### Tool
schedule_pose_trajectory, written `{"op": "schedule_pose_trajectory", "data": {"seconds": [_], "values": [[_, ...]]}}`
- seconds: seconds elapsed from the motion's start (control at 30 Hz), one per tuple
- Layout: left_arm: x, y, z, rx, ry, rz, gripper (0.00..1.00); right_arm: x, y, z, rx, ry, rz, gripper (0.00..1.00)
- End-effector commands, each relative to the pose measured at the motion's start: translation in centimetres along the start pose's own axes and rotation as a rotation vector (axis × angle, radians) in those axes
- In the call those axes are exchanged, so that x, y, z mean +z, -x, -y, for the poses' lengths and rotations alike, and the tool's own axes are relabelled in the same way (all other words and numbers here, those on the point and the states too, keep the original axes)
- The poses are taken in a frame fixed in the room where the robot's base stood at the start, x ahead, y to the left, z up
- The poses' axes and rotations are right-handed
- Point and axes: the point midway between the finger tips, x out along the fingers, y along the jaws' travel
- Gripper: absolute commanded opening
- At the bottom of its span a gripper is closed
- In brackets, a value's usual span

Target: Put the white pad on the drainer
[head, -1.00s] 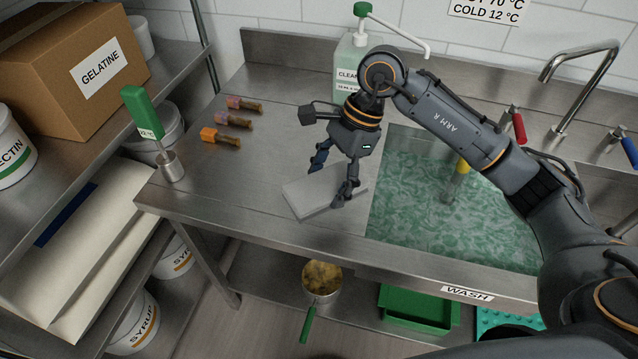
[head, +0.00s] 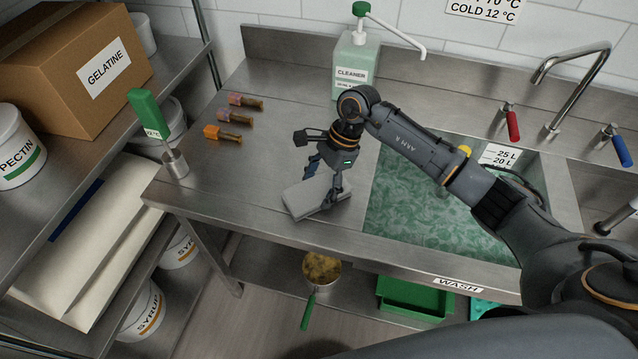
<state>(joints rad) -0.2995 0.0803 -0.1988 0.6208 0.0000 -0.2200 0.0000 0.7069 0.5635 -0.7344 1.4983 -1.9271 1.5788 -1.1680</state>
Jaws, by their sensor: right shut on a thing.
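The white pad (head: 304,199) is a pale flat slab over the steel drainer (head: 258,190), left of the wash sink. My right gripper (head: 324,182) comes in from the right, its fingers pointing down, and is shut on the pad. The fingers hide part of the pad's right and upper sides. The pad lies close to the drainer surface near its front edge; I cannot tell whether it touches. My left gripper is not in view.
The sink (head: 440,215) holds green, foamy water. A cleaner bottle (head: 356,75) stands behind my gripper. The drainer's left middle is clear.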

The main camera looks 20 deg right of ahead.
Motion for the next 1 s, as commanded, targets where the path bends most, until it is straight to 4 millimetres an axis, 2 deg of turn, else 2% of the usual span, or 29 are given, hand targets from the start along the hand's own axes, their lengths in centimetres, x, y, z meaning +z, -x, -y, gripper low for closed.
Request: {"op": "schedule_pose_trajectory", "data": {"seconds": [0.1, 0.13, 0.23, 0.67, 0.73, 0.87, 1.0], "values": [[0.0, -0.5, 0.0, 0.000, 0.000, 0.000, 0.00, -0.2, -0.3, 0.0, 0.000, 0.000, -0.001, 0.41], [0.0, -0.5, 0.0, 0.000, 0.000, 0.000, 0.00, -0.1, -0.3, 0.0, 0.000, 0.000, -0.001, 0.72], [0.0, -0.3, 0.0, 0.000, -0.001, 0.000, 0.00, -0.1, -0.2, 0.0, 0.000, 0.000, -0.001, 0.92], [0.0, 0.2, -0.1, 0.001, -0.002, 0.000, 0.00, 0.1, 0.2, 0.0, 0.000, 0.000, 0.000, 0.93], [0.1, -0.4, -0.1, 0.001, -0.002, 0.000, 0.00, -0.1, 0.6, 0.1, -0.004, 0.000, -0.002, 0.93], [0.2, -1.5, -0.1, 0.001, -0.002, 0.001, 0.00, -0.2, 2.9, 0.2, -0.007, 0.002, -0.003, 0.93], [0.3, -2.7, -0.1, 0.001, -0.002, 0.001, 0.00, -0.2, 6.0, 0.2, -0.007, 0.001, -0.003, 0.93]]}}
